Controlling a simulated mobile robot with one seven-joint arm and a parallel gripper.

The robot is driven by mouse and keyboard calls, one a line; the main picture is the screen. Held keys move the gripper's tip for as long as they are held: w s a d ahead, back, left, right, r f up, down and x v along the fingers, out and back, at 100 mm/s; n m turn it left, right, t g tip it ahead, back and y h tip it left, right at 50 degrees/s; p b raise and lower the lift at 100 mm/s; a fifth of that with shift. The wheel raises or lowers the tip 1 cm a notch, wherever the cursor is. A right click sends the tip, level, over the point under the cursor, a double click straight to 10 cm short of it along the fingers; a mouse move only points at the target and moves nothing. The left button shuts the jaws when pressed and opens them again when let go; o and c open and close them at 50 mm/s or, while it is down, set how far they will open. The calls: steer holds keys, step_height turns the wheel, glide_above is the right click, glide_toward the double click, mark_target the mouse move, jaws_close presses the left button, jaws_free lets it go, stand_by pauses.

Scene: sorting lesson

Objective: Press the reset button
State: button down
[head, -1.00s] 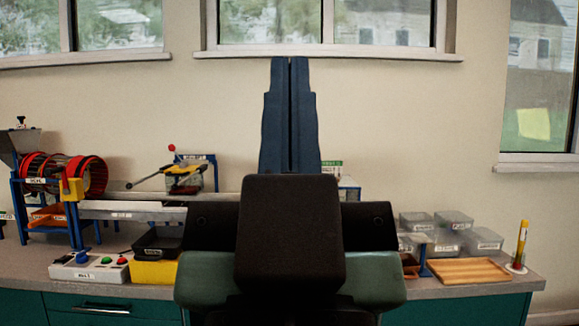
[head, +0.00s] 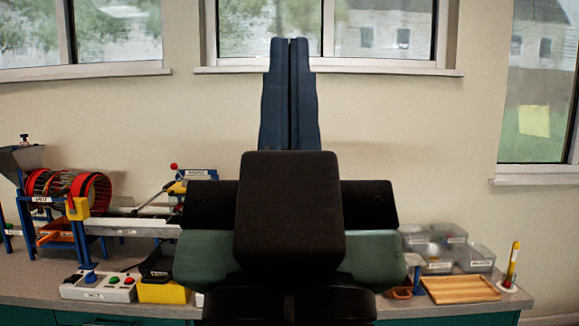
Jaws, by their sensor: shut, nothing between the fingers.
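A white control box (head: 97,293) with a dark label sits near the front edge of the bench at the left in the head view. On its top are a blue knob or button (head: 90,277), a green button (head: 114,280) and a red button (head: 128,281). The label is too small to read, so I cannot tell which is the reset button. My gripper (head: 290,42) is shut and empty, its blue fingers together. It shows in the middle of the picture in front of the wall and window, right of the box and well apart from it. My arm hides the middle of the bench.
Left on the bench stands a machine with a red-ringed drum (head: 90,194). A yellow block (head: 163,292) and a black tray (head: 157,265) are beside the control box. Clear lidded boxes (head: 474,258), a wooden tray (head: 460,289) and a yellow pen-like object (head: 512,265) are at the right.

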step_height(320, 180, up, 18)
steer(key=p, duration=1.5)
steer(key=shift+r+p, duration=0.2)
steer(key=shift+p, duration=0.2)
steer(key=shift+a, duration=0.1)
